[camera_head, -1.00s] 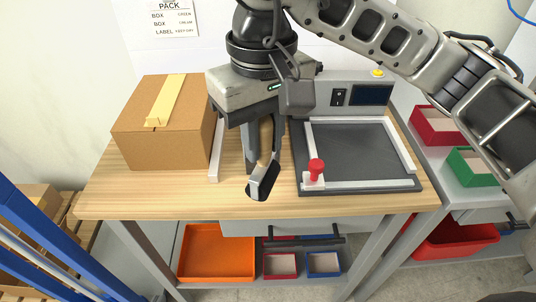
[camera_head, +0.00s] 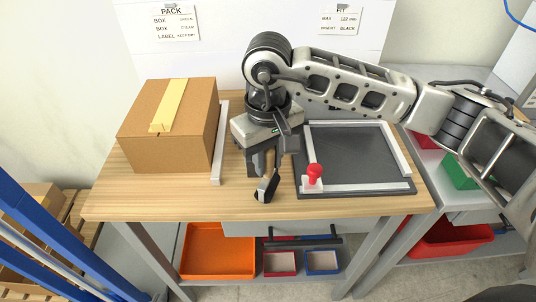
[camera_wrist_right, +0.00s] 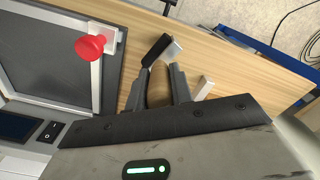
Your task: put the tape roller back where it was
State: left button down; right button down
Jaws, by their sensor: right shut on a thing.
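The tape roller (camera_head: 267,188), with a black and light grey head, is at the front of the wooden table, between the white strip and the grey former. My right gripper (camera_head: 263,170) comes down from above and is shut on it. In the right wrist view the roller's head (camera_wrist_right: 163,48) sticks out past the fingertips of the right gripper (camera_wrist_right: 158,75). The rest of the roller is largely hidden by the fingers. I cannot tell whether it touches the tabletop. My left gripper is not in view.
A taped brown carton (camera_head: 168,130) stands at the left, against a white strip (camera_head: 220,145). The grey former (camera_head: 350,155) with its red knob (camera_head: 314,173) is close on the gripper's right.

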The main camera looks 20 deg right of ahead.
jog(key=shift+f+b, duration=0.25)
jog(key=shift+b, duration=0.1)
jog(key=c, duration=1.2)
grip_release()
jog(key=shift+c, duration=0.2)
pick_arm(q)
jog(key=shift+w+d+r, duration=0.1)
jog(key=shift+r, duration=0.05)
pick_arm(e)
jog(key=shift+r, duration=0.1)
jog(key=shift+r+p, duration=0.3)
jog(key=shift+p, duration=0.15)
notch_tip(320, 180, up, 6)
jog(key=shift+w+r+b, duration=0.1)
jog(key=shift+b, duration=0.7)
notch_tip(320, 180, up, 4)
jog(key=shift+r, duration=0.15)
pick_arm(q)
jog(key=shift+f, duration=0.5)
pick_arm(e)
jog(key=shift+r, duration=0.65)
